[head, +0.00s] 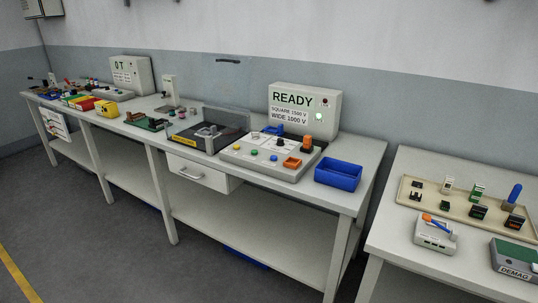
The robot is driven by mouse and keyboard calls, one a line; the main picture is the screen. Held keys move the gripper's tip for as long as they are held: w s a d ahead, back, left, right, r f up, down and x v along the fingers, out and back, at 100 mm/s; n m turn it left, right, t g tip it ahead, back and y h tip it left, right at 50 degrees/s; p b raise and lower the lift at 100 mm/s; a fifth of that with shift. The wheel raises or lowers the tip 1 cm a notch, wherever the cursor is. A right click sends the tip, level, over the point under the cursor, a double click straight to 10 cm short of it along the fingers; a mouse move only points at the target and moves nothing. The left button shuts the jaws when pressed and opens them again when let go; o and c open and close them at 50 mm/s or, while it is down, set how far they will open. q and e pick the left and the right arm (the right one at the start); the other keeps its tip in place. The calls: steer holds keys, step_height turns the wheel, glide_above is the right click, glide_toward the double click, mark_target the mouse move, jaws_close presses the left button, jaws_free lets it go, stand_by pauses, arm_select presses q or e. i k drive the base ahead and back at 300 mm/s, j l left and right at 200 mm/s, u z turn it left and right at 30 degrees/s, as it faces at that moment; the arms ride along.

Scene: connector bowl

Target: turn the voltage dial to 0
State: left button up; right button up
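A grey-white test console (245,160) stands on the long bench. It carries small yellow, green and blue round parts, an orange block (292,162) and an upright orange-and-black part (306,144). Behind it a box sign (331,103) reads READY, SQUARE 1500 V, WIDE 1000 V, with a lit green lamp (319,116). I cannot tell which part, if any, is the voltage dial, and no dial setting can be read. Neither of my grippers is in view.
A blue bin (338,174) stands right of the console, and a clear-walled box (208,134) left of it. A second bench at right holds a connector tray (405,195), a small white device (435,238) and a DEMAG unit (514,260). Grey floor lies in front.

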mark_target(280, 142)
steer(key=j+z, duration=0.1)
steer(key=z, duration=0.3)
steer(key=i+j+z, duration=0.1)
steer(key=z, duration=0.25)
steer(key=j+z, duration=0.15)
steer(key=z, duration=0.25)
steer(key=j+z, duration=0.35)
steer(key=j, duration=0.15)
steer(key=k+j+z, duration=0.1)
steer(key=j+z, duration=0.2)
steer(key=j, duration=0.25)
steer(key=j+z, duration=0.1)
steer(key=j, duration=0.25)
steer(key=k+j, duration=0.15)
steer(key=j, duration=0.2)
steer(key=k+j+z, duration=0.15)
steer(key=j, duration=0.2)
steer(key=i+j, duration=0.05)
